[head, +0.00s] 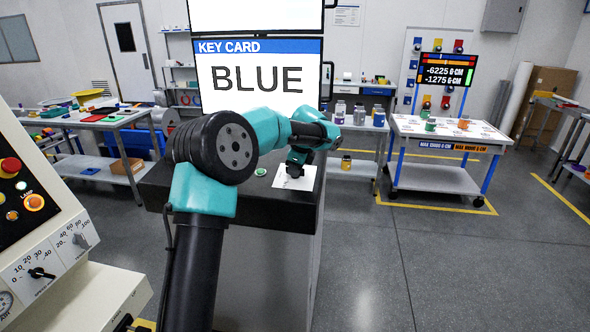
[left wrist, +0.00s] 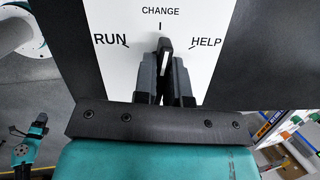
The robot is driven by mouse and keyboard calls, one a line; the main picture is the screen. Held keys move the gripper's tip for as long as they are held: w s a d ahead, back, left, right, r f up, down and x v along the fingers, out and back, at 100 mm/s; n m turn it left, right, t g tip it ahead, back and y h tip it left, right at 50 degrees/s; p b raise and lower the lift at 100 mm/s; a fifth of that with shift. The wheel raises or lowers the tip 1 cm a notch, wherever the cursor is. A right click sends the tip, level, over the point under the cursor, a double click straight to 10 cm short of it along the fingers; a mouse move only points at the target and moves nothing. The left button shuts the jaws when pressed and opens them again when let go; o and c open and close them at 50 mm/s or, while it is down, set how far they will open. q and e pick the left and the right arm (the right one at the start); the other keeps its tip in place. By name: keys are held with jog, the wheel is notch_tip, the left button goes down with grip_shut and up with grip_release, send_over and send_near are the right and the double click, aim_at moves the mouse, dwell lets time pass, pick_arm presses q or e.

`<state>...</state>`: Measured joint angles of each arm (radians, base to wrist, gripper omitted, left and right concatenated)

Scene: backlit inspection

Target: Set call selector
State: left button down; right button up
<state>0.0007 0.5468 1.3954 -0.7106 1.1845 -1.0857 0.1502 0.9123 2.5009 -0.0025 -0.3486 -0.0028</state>
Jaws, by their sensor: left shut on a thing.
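The call selector's white plate (head: 308,178) lies on top of the dark console in the head view. In the left wrist view the plate (left wrist: 118,70) reads RUN at left, CHANGE at top middle and HELP at right. The dark selector knob (left wrist: 164,58) has a white pointer line, which points up close to the CHANGE tick, tilted slightly right. My left gripper (head: 293,170) is over the plate and shut on the knob, with one finger on each side (left wrist: 164,78). The fingers hide the knob's lower part.
A screen (head: 258,80) behind the console reads KEY CARD BLUE. A green button (head: 261,172) sits left of the plate. A control panel (head: 60,250) stands at the near left. A white bench (head: 450,133) with jars stands at right, with open floor before it.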

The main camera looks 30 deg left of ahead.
pick_arm(q)
jog(key=n, duration=0.3)
jog(key=n+g, duration=0.1)
jog(key=n, duration=0.3)
jog(key=shift+g+h, duration=0.3)
jog(key=shift+h, duration=0.1)
jog(key=n+h, duration=0.1)
jog(key=n, duration=0.5)
jog(key=shift+g, duration=0.3)
jog(key=shift+n, duration=0.3)
jog(key=c, duration=1.2)
grip_release()
jog(key=shift+r, duration=0.1)
